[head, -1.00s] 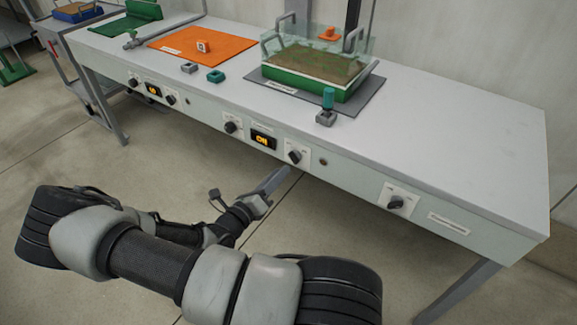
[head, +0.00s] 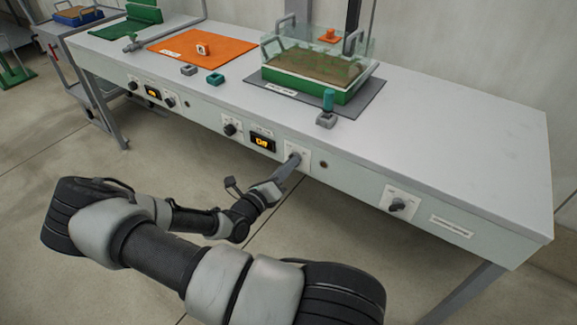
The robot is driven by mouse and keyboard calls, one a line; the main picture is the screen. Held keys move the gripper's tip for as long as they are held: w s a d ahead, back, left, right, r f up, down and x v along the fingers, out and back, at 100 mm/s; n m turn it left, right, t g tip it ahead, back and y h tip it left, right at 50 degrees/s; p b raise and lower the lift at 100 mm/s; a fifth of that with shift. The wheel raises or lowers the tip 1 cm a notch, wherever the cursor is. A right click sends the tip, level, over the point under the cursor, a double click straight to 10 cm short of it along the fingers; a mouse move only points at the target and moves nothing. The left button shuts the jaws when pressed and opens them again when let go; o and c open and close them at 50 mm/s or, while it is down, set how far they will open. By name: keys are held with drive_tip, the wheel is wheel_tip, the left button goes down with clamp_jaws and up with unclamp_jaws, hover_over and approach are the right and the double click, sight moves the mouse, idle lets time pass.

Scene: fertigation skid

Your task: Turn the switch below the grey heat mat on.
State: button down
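The grey heat mat (head: 366,96) lies on the bench top under a green tray of soil with a clear cover. On the front panel below it are a dark knob (head: 230,129), a display with amber characters (head: 262,142) that are too small to read surely, and a white switch plate (head: 304,154) to its right. My gripper (head: 293,162) is at this right plate, its tip over the knob there. The knob is mostly hidden behind the fingers. I cannot tell whether the fingers touch or grip it, or how it is turned.
Another knob (head: 398,205) on a white plate is farther right. More controls (head: 152,92) sit at the left, below an orange mat (head: 190,46). A grey block with a teal-topped part (head: 326,119) stands near the bench edge. The floor in front is free.

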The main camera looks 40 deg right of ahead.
drive_tip(key=shift+r+m+p, duration=0.1)
drive_tip(key=shift+m+p, duration=0.2)
drive_tip(key=shift+p, duration=0.1)
drive_tip(key=shift+m+p, duration=5.25)
drive_tip(key=shift+m, duration=3.35)
drive_tip(key=c, duration=1.8)
unclamp_jaws()
drive_tip(key=shift+c, duration=0.2)
drive_tip(key=shift+a, duration=0.1)
drive_tip(key=v, duration=1.7)
drive_tip(key=shift+a+p, duration=0.15)
drive_tip(key=shift+p, duration=0.25)
